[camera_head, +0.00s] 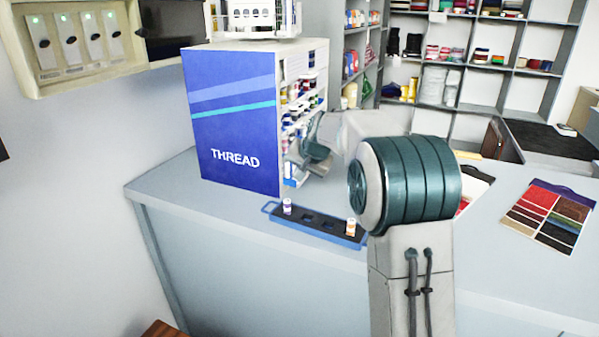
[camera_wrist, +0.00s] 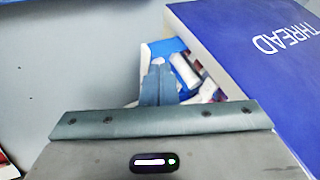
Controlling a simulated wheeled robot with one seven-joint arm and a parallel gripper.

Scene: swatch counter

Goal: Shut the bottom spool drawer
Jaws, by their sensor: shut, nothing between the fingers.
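The blue thread cabinet (camera_head: 232,125) stands on the counter, its spool-filled face turned right. Its blue THREAD side also shows in the wrist view (camera_wrist: 265,50). The bottom spool drawer (camera_wrist: 158,47) sticks out from the cabinet, with white spools (camera_wrist: 187,68) lying in it. In the head view only a small blue and white part of the drawer (camera_head: 290,183) shows at the cabinet's foot. My gripper (camera_head: 303,172) is shut and empty beside the drawer. In the wrist view its fingertips (camera_wrist: 158,66) overlap the drawer; I cannot tell whether they touch it. My arm hides part of the cabinet face.
A blue tray (camera_head: 268,209) with two small spools lies on the counter in front of the cabinet. A colour swatch card (camera_head: 549,214) lies at the right. A white rack (camera_head: 254,20) stands on the cabinet. The counter (camera_head: 200,215) is bare left of the tray.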

